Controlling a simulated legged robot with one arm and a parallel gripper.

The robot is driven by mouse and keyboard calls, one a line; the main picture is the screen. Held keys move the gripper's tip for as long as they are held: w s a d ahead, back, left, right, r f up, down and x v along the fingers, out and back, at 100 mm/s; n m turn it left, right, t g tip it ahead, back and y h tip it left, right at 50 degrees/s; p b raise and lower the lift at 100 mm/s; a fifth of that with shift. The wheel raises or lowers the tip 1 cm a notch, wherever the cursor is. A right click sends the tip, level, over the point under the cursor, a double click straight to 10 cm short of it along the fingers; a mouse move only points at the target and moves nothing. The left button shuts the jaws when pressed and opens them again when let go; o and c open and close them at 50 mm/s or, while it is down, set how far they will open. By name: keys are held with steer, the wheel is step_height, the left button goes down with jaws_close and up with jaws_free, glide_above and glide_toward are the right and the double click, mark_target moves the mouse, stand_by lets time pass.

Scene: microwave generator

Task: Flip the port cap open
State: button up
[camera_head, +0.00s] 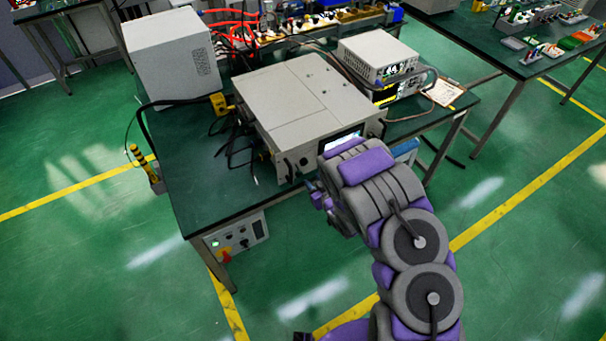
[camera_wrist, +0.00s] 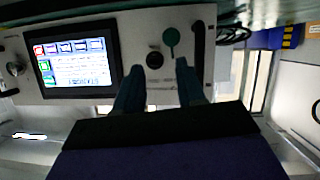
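The microwave generator (camera_head: 300,95) is a large light-grey box on the green bench, its front panel facing my arm. In the wrist view the panel (camera_wrist: 130,32) shows a dark round port (camera_wrist: 155,59) and, close beside it, a dark green rounded piece (camera_wrist: 171,40) that looks like the port cap. I cannot tell whether the cap is attached over the port or hanging beside it. My gripper (camera_wrist: 157,66) is open, its two dark fingers apart below the port, with the port between the fingertips in the picture. Contact is not clear. In the head view my gripper (camera_head: 318,194) is partly hidden by my arm.
A lit screen (camera_wrist: 75,60) is left of the port. A black handle (camera_wrist: 198,45) is to its right. Black cables (camera_head: 238,140) lie left of the generator. A smaller instrument (camera_head: 380,60) and white cabinet (camera_head: 172,55) stand behind. Bare bench (camera_head: 205,195) lies front left.

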steer(key=d+p+v, duration=0.1)
steer(key=p+v, duration=0.5)
steer(key=v, duration=0.6)
steer(key=shift+w+r, duration=0.3)
steer(key=shift+w, duration=0.05)
stand_by(0.7)
steer(key=shift+f, duration=0.1)
steer(key=shift+d, duration=0.1)
steer(key=p+v, duration=1.3)
steer(key=v, duration=0.4)
stand_by(0.4)
